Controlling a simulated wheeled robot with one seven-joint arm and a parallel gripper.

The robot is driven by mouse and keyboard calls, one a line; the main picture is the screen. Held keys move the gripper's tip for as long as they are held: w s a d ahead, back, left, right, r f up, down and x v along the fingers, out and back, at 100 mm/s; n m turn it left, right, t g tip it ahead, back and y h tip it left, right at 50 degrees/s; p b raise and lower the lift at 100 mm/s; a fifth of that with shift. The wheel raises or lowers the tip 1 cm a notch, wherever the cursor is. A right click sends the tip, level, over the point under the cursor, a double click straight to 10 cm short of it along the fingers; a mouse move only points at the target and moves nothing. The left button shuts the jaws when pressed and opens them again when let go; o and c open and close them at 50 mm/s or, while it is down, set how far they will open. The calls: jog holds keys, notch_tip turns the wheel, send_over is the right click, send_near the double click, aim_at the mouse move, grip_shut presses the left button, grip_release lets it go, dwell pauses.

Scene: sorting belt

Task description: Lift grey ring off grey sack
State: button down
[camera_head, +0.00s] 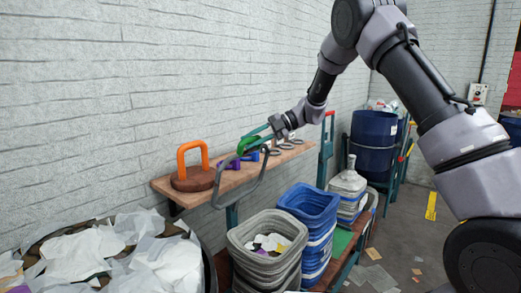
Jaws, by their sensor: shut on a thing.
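My gripper (252,145), with green fingers, is shut on a large grey ring (243,203). The ring is a rounded, open loop. It hangs tilted below the fingers in front of the wooden shelf, above and left of a stack of grey containers (243,238), and looks clear of them. I cannot clearly make out a grey sack. Pale crumpled bags (80,255) fill a round bin at the lower left. The exact hold of the fingers on the ring is too small to tell.
The shelf (160,186) holds a brown disc with an orange handle (193,165), purple and blue pieces, and small grey rings (286,146). Blue containers (312,205), a capped jug (347,182) and a blue drum (374,130) stand rightward. Scraps litter the floor.

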jog(key=shift+w+a+r, duration=0.25)
jog(key=shift+w+a, duration=0.25)
jog(key=shift+a, duration=0.25)
jog(key=c, duration=0.7)
grip_release()
jog(key=shift+d+f, duration=0.1)
jog(key=shift+f, duration=0.05)
jog(key=shift+d, duration=0.1)
